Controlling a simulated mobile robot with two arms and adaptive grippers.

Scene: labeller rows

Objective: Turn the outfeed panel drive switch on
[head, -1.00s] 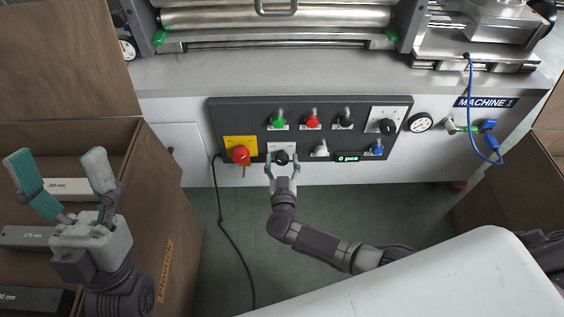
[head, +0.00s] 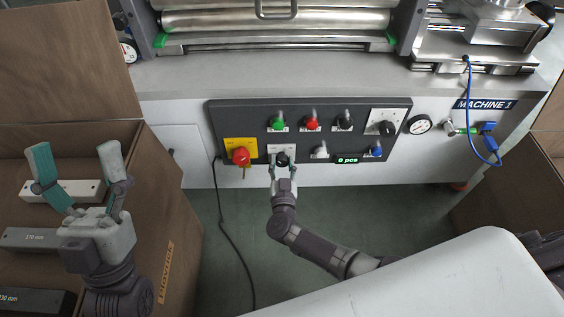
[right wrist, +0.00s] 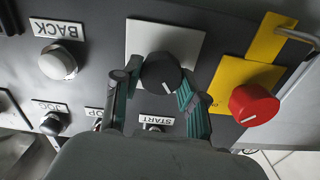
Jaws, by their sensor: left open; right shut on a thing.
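A dark control panel (head: 222,118) is on the front of the machine. A black rotary knob (head: 282,159) on a white plate sits low on the panel, right of a red knob (head: 240,155) on a yellow plate. My right gripper (head: 283,166) is shut on the black knob. In the right wrist view its green fingers lie on both sides of the black knob (right wrist: 161,72), and a white line shows on the knob's face. The writing on the white plate cannot be read. My left gripper (head: 78,178) is open and empty above a wooden box at the left.
Green (head: 278,124), red (head: 311,123) and black buttons line the panel's upper row. A white button (right wrist: 58,63) marked BACK is near the gripper. Another black knob (head: 387,127) is at the panel's right. A black cable (head: 221,210) hangs to the floor.

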